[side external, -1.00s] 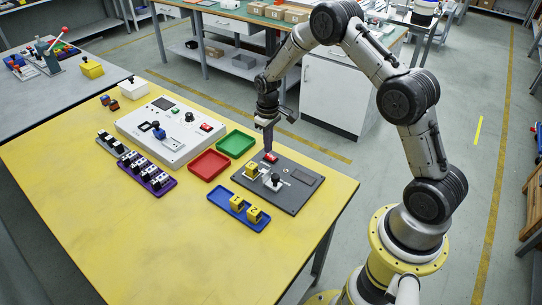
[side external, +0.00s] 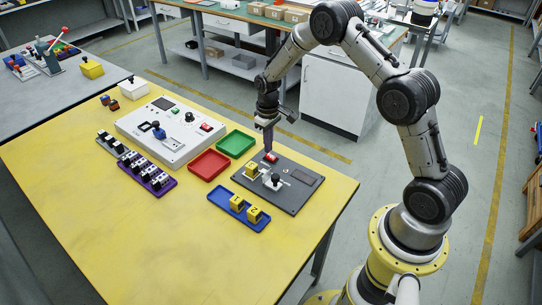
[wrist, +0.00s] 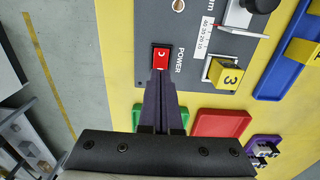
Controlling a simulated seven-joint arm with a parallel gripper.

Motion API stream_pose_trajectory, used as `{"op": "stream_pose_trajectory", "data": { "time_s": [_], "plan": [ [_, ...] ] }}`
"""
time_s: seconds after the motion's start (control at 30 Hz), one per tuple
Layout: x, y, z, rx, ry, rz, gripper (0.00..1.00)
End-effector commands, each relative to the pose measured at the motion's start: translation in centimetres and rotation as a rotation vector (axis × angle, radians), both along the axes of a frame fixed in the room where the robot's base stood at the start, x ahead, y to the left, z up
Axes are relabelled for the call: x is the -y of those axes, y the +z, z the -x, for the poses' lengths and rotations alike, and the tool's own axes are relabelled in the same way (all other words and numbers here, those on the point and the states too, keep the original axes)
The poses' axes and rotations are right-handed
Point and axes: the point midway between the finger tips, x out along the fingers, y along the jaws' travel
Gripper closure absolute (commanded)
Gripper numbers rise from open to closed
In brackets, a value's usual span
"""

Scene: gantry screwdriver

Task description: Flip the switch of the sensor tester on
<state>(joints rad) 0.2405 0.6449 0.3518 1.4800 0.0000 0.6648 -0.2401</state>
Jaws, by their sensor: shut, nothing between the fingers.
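The dark grey tester panel (side external: 297,200) lies flat near the right end of the yellow table. Its red rocker switch (wrist: 161,58) has POWER printed beside it in the wrist view; it also shows in the side view (side external: 271,157). My gripper (wrist: 160,76) is shut and empty, pointing down with its fingertips at the near end of the switch. Contact and the rocker's position cannot be told for sure. A yellow block marked 3 (wrist: 225,74) sits on the panel beside a metal clamp with a black knob (side external: 275,177).
A blue tray (side external: 224,203) with yellow blocks lies beside the panel. Red (side external: 208,164) and green (side external: 236,143) trays lie on its other side. A white control box (side external: 160,150) with its own red switch and a purple tray (side external: 157,184) stand further left. The table's front left is clear.

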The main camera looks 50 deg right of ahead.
Motion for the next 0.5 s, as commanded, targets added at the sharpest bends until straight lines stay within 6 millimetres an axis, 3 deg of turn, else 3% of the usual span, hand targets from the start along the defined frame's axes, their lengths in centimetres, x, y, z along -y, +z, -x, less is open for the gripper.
{"op": "stream_pose_trajectory", "data": {
  "time_s": [0.5],
  "plan": [
    [0.00, -0.33, -0.01, 0.000, 0.000, 0.000, 1.00]
  ]
}}
